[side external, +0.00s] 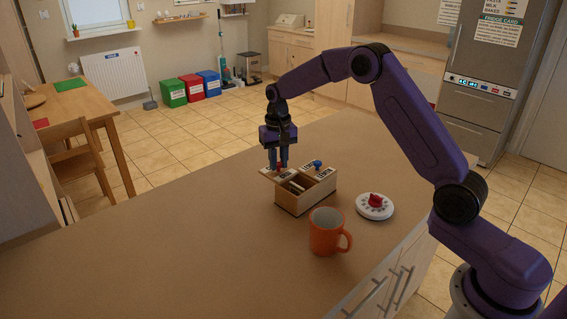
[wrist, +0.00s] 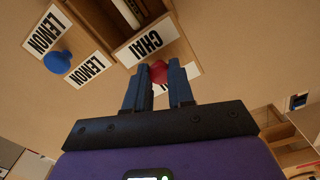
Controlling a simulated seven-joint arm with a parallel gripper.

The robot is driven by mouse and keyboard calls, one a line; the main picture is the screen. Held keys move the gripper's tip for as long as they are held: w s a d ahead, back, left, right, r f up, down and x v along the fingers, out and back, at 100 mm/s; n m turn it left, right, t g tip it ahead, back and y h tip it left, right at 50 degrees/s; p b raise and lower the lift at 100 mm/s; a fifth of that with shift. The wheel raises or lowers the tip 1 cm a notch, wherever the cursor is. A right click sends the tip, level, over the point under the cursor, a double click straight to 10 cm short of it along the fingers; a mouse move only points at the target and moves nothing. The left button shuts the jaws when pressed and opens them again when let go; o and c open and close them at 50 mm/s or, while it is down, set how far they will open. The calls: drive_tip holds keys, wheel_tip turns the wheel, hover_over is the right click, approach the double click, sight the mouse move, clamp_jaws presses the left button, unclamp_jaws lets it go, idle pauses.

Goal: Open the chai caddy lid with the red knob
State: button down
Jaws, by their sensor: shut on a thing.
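The wooden caddy (side external: 292,202) stands on the counter. Its chai lid (side external: 270,173) is a white-labelled panel reading CHAI, also in the wrist view (wrist: 138,48). My gripper (side external: 279,166) is shut on the red knob (wrist: 158,72), one finger on each side; the fingers partly hide the knob and label. The chai lid sits off to the back left of the caddy, and an open compartment (wrist: 105,22) shows beside it. The lemon lid (side external: 322,172) with a blue knob (wrist: 57,62) lies over the other part of the caddy.
An orange mug (side external: 325,234) stands in front of the caddy. A white round item (side external: 374,207) with a red top lies to its right, near the counter edge. The counter (side external: 150,250) to the left is clear.

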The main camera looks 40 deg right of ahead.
drive_tip(key=c, duration=1)
unclamp_jaws()
drive_tip(key=shift+o, duration=0.2)
wheel_tip(320, 180, up, 18)
drive_tip(key=shift+f, duration=0.25)
drive_tip(key=s+a+f+n, duration=0.1)
drive_tip(key=s+a+n, duration=0.4)
drive_tip(key=s, duration=0.4)
drive_tip(key=s+a+f+n, duration=0.1)
drive_tip(key=s+a+n, duration=0.2)
drive_tip(key=s+a, duration=0.5)
drive_tip(key=s+d+f+n, duration=0.2)
drive_tip(key=s+n, duration=0.1)
drive_tip(key=s, duration=0.5)
drive_tip(key=s+d+f+n, duration=0.2)
drive_tip(key=s+d+f, duration=0.1)
drive_tip(key=s, duration=0.6)
drive_tip(key=s+d+f+n, duration=0.3)
drive_tip(key=s, duration=0.6)
drive_tip(key=shift+n, duration=0.3)
